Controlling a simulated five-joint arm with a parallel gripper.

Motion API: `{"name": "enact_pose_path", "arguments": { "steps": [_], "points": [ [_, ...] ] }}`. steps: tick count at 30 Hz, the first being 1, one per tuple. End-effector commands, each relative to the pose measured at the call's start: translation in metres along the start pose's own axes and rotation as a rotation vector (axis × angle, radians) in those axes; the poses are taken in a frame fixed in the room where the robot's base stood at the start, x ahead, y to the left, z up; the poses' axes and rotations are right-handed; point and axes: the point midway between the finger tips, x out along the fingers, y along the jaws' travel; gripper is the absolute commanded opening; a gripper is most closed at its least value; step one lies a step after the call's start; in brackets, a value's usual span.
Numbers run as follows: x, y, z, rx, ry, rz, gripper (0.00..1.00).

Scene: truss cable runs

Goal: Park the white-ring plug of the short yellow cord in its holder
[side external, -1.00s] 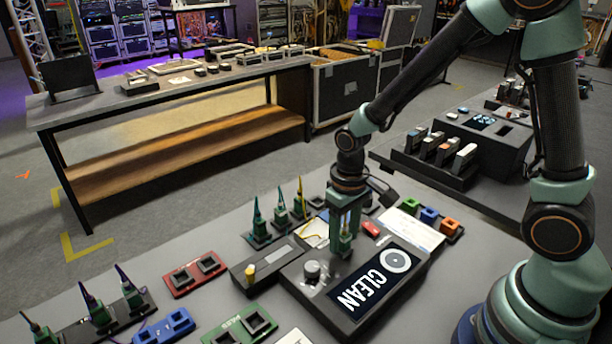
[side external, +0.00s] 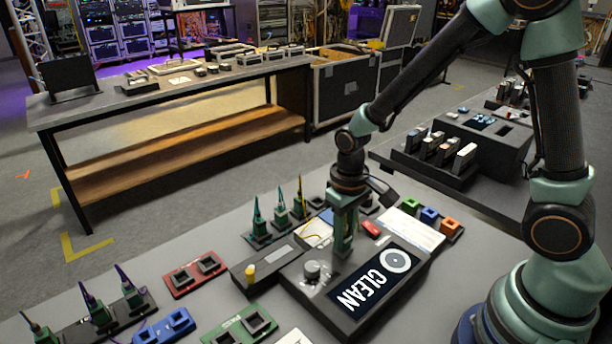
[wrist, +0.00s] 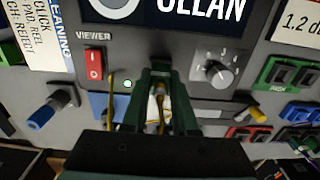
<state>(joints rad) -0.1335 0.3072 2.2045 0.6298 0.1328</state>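My gripper (side external: 344,238) points straight down over the back part of the black console marked CLEAN (side external: 335,318). In the wrist view its green fingers (wrist: 161,78) are close together around a small dark plug end, which is mostly hidden between them. A yellow cord (wrist: 159,115) runs up between the fingers, and a yellow strand (wrist: 110,92) stands to their left. The white ring cannot be made out clearly. I cannot tell which slot is its holder.
A grey knob (side external: 312,271) and a red switch (wrist: 94,66) flank the gripper on the console. A black box with a yellow-topped piece (side external: 250,271) stands left. Upright green plugs (side external: 278,212) stand behind. Red (side external: 195,273) and green (side external: 240,328) socket blocks lie left and in front.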

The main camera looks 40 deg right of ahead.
Motion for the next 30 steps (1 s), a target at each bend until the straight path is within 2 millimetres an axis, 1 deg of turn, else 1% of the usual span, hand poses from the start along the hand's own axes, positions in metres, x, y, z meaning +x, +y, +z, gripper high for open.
{"name": "enact_pose_path", "arguments": {
  "steps": [10, 30],
  "points": [
    [-0.003, 0.0, 0.0, 0.0, 0.001, 0.0, 0.0],
    [-0.033, 0.0, -0.001, 0.0, 0.002, 0.0, 0.0]
  ]
}}
